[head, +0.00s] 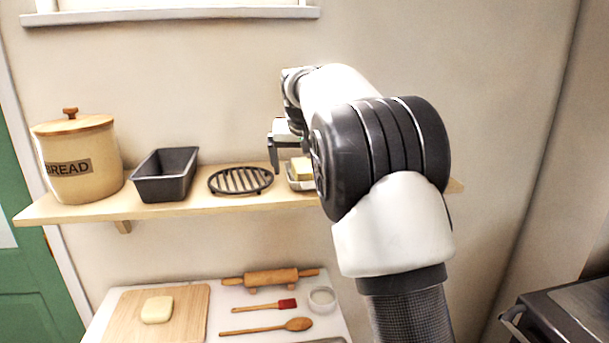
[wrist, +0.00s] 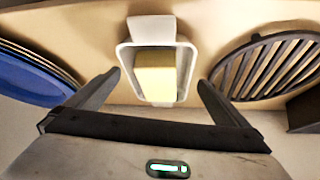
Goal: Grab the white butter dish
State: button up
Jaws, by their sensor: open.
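The white butter dish (head: 291,182) stands on the wooden shelf, right of the black trivet, with a yellow block of butter (head: 302,168) in it. My arm hides its right part in the head view. In the wrist view the dish (wrist: 126,62) is upper centre, with the butter (wrist: 155,74) inside and a white tab at each end. My gripper (wrist: 150,90) is open and empty. Its two dark fingers point toward the dish, one on each side, and their tips look short of it. In the head view my gripper (head: 277,150) is just above and left of the dish.
On the shelf (head: 235,202) stand a bread crock (head: 82,165), a black loaf tin (head: 165,178) and the trivet (head: 240,181). Blue plates (wrist: 30,75) lie on the dish's other side. A lower table holds a board, rolling pin, brush and spoon.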

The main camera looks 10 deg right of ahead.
jog(key=shift+w+d+f, duration=0.1)
jog(key=shift+w+f, duration=0.2)
jog(key=shift+f, duration=0.2)
jog(key=shift+r, duration=0.15)
jog(key=c, duration=1.2)
